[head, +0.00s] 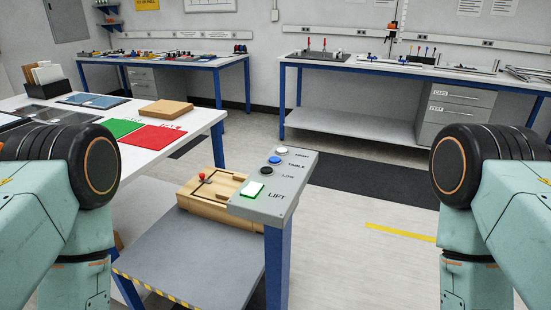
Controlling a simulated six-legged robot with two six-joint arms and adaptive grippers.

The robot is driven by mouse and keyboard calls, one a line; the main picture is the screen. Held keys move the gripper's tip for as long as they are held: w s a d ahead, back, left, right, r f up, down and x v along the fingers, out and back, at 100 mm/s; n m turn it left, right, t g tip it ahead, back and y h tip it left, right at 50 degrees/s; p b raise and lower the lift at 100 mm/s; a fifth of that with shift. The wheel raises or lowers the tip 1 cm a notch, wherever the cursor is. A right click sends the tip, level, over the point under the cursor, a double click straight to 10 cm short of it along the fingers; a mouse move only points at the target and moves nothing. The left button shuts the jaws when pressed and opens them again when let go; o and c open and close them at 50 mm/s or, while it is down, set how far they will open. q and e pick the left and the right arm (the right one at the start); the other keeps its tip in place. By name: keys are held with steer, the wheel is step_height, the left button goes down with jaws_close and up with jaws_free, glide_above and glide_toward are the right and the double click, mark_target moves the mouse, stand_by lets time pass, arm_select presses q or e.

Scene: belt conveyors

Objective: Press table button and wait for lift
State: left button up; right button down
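A grey control panel (240,206) stands on a blue post in the middle of the head view. It carries a white button (281,150) by the label HIGH, a blue button (274,159) by TABLE and a black button (266,171) by LOW. A green-edged square button (252,189) sits nearer, beside the word LIFT. The grey lift platform (190,260), with a striped front edge, is lower than the white table. A wooden box with a red knob (203,176) stands on it, partly hidden by the panel. Only my arm links show at both sides; neither gripper is visible.
The white table (195,119) at left holds a green mat (120,127), a red mat (152,137), a wooden board (165,108) and dark trays. Workbenches (335,66) line the back wall. Floor right of the panel is open, with a yellow line (400,232).

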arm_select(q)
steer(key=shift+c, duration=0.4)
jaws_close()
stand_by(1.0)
